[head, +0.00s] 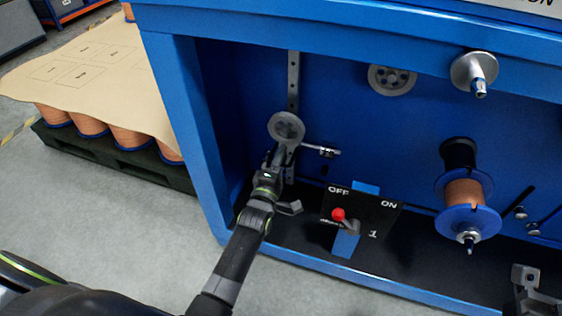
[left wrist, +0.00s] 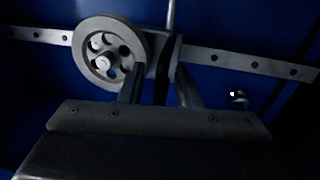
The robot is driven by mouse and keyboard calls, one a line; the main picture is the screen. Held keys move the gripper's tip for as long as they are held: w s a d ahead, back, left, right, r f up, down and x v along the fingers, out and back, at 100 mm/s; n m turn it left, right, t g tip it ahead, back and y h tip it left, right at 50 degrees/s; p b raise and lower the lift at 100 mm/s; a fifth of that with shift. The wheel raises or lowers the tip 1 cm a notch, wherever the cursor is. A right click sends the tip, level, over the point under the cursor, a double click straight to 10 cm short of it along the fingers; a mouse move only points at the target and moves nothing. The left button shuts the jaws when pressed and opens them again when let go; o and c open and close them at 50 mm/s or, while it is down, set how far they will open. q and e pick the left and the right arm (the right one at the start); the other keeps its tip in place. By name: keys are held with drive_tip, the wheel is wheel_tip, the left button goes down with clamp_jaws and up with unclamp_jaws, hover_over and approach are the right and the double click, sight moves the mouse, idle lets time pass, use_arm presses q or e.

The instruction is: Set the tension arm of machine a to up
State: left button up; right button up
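Machine a appears to be the blue cabinet (head: 330,60), though no letter is readable. Its tension arm has a grey pulley wheel (head: 286,128) by a vertical holed rail (head: 293,80), with a thin rod (head: 320,149) pointing right. My left gripper (head: 283,160) is just below the wheel. In the left wrist view the wheel (left wrist: 108,55) is left of the fingers. The fingers (left wrist: 160,80) straddle a grey bracket (left wrist: 165,58) beside the wheel; whether they press on it is unclear. My right gripper (head: 532,285) is at the lower right, partly cut off.
A switch panel (head: 385,215) with a red-knobbed lever (head: 339,214) is right of my left gripper. A copper wire spool (head: 465,193) and a metal roller (head: 474,70) stick out farther right. A pallet of spools (head: 110,150) stands outside, left.

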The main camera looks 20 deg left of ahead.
use_arm(q)
drive_tip(key=shift+w, duration=0.1)
clamp_jaws()
drive_tip(key=shift+r, duration=0.1)
idle(0.3)
